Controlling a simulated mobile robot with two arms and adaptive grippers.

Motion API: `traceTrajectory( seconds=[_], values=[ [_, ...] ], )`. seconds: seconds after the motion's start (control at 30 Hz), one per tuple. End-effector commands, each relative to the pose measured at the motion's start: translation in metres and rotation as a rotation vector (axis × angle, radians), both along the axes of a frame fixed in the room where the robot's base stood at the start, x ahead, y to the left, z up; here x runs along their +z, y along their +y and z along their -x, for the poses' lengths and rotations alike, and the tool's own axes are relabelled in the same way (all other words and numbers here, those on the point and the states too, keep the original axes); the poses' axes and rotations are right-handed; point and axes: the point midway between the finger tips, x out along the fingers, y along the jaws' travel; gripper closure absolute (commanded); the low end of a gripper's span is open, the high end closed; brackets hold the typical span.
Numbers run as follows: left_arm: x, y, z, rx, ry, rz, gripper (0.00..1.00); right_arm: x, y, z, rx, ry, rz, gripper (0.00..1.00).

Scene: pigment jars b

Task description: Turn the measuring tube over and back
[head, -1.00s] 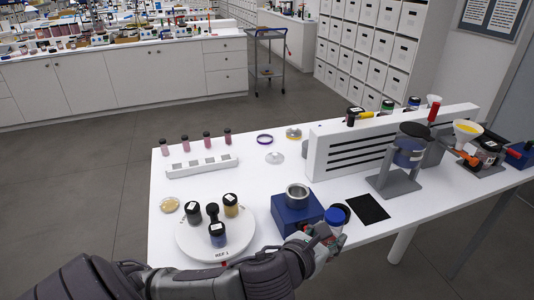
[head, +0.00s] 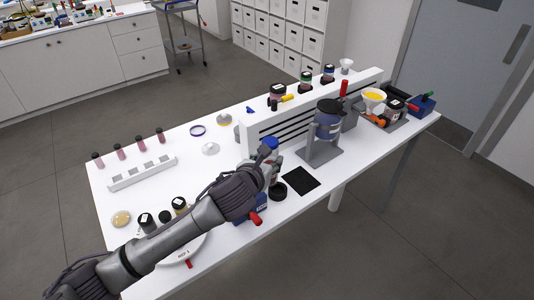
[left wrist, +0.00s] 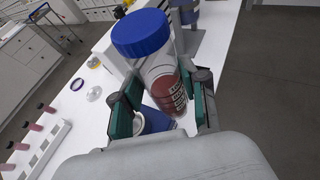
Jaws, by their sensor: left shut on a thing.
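The measuring tube (left wrist: 163,72) is clear, with a blue screw cap (left wrist: 141,33), dark red contents and a printed label. In the left wrist view it stands between the fingers of my left gripper (left wrist: 162,108), which is shut on it. The cap end is up and the tube leans somewhat in that view. In the head view the blue cap (head: 271,143) shows above my left gripper (head: 270,165), which is over the table near the blue block (head: 250,210). The fingers hide most of the tube there. My right gripper is not in view.
A black ring (head: 277,191) and a black mat (head: 301,180) lie right of the gripper. A slotted white panel (head: 300,118) stands behind it. A grey stand with a jar (head: 326,128) is farther right. A round turntable (head: 190,245) with jars is under my arm.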

Motion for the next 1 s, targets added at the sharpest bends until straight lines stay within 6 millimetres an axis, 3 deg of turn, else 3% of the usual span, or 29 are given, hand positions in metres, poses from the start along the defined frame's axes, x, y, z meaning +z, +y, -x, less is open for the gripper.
traceTrajectory(
  seconds=[0.27, 0.43, 0.73, 1.0],
  values=[
    [0.001, 0.001, 0.0, 0.001, -0.001, 0.0, 0.98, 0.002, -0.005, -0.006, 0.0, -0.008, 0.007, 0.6],
    [0.003, 0.003, 0.001, 0.001, 0.008, 0.01, 0.98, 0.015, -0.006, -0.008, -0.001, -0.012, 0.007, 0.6],
    [-0.01, 0.021, -0.006, 0.005, 0.22, 0.585, 0.98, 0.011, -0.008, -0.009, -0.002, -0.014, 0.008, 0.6],
    [-0.03, 0.029, -0.009, -0.002, 0.425, 1.148, 0.98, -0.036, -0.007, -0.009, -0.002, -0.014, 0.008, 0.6]
  ],
)
